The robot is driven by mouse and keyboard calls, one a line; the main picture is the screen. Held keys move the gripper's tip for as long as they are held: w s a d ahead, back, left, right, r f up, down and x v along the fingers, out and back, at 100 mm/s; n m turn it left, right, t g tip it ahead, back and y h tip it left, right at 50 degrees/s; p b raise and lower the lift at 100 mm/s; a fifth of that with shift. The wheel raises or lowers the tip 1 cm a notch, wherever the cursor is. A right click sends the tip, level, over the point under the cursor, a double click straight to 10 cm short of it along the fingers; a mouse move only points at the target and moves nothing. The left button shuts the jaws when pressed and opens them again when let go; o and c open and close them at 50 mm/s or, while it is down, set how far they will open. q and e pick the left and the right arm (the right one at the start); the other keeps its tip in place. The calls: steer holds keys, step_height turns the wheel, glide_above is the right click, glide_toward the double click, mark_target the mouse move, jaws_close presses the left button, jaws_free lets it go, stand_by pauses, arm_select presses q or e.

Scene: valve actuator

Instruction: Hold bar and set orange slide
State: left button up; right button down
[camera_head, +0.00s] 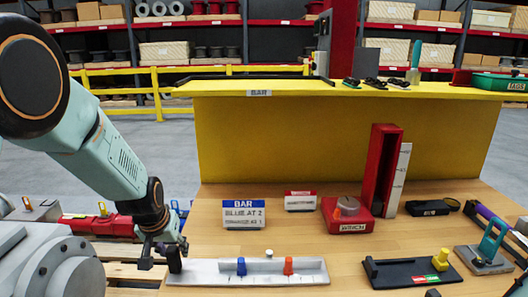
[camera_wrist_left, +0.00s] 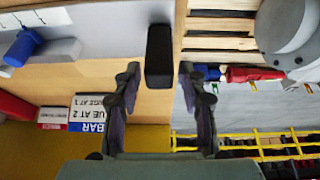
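A pale grey slide board (camera_head: 210,270) lies along the table's front edge. It carries a blue slide knob (camera_head: 241,266) and, to its right, an orange slide knob (camera_head: 288,265). A white card (camera_head: 243,214) behind it reads BAR, BLUE AT 2 and a smaller orange line. My left gripper (camera_head: 168,254) is over the board's left end, pointing down. In the left wrist view its two fingers (camera_wrist_left: 160,72) are open, one on each side of a black upright block (camera_wrist_left: 160,50), with gaps showing. The blue knob also shows there (camera_wrist_left: 22,48); the orange knob does not. My right gripper is not clearly seen.
A red stand (camera_head: 381,170), a red box with a round grey top (camera_head: 348,214) and a black tray (camera_head: 400,274) stand to the right. A yellow panel (camera_head: 320,140) rises behind, with a long black bar (camera_head: 250,75) on its top. Table right of the board is partly clear.

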arm_select(q)
steer(key=shift+o, duration=0.6)
steer(key=shift+r, duration=0.2)
